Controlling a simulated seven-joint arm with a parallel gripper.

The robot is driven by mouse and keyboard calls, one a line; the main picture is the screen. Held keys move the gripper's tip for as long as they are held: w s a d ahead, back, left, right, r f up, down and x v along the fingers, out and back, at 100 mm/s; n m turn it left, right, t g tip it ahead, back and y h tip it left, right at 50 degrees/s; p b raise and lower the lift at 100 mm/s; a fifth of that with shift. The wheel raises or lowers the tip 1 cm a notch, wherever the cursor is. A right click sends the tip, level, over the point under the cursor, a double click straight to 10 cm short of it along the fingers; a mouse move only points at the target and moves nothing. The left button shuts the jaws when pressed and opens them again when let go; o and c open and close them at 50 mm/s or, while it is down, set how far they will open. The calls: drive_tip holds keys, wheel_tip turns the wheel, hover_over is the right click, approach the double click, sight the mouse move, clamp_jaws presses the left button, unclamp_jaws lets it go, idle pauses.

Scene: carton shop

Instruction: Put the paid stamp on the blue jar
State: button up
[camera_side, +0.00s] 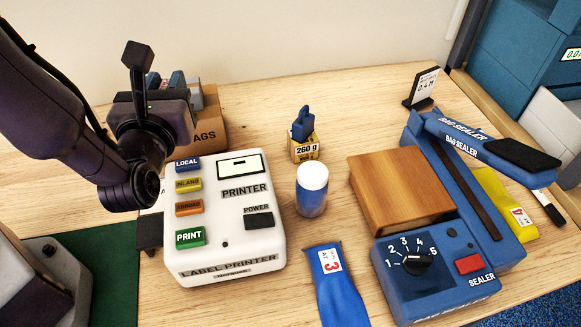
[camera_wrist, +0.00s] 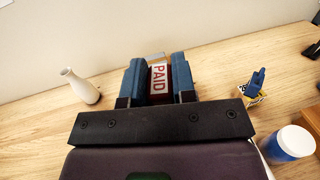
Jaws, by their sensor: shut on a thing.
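The blue jar (camera_side: 311,203) stands upright on the table right of the label printer, with a white lid. It also shows at the lower right of the wrist view (camera_wrist: 290,144). My gripper (camera_wrist: 157,80) is shut on the paid stamp (camera_wrist: 158,84), whose red and white PAID label faces the wrist camera between the two blue fingers. In the side view my gripper (camera_side: 174,82) is at the back left, behind the printer and away from the jar. The stamp is mostly hidden there by my gripper, and its underside is not visible.
The label printer (camera_side: 262,265) lies between my arm and the jar. A yellow 260 g block (camera_side: 305,148) with a blue top stands behind the jar; the bag sealer (camera_side: 440,290) is to the right. A BAGS carton (camera_side: 212,118) is by my gripper. A white vase (camera_wrist: 80,88) stands left.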

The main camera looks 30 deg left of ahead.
drive_tip(key=s+d+r+m+t+h, duration=0.2)
drive_tip(key=d+r+m+t+h, duration=0.15)
drive_tip(key=d+m+h, duration=0.45)
drive_tip(key=n+h, duration=0.1)
drive_tip(key=h, duration=0.1)
hover_over(313, 171)
drive_tip(key=shift+g, duration=0.25)
drive_tip(key=shift+f, duration=6.3)
drive_tip(key=shift+f, duration=0.15)
drive_tip(key=o, duration=0.9)
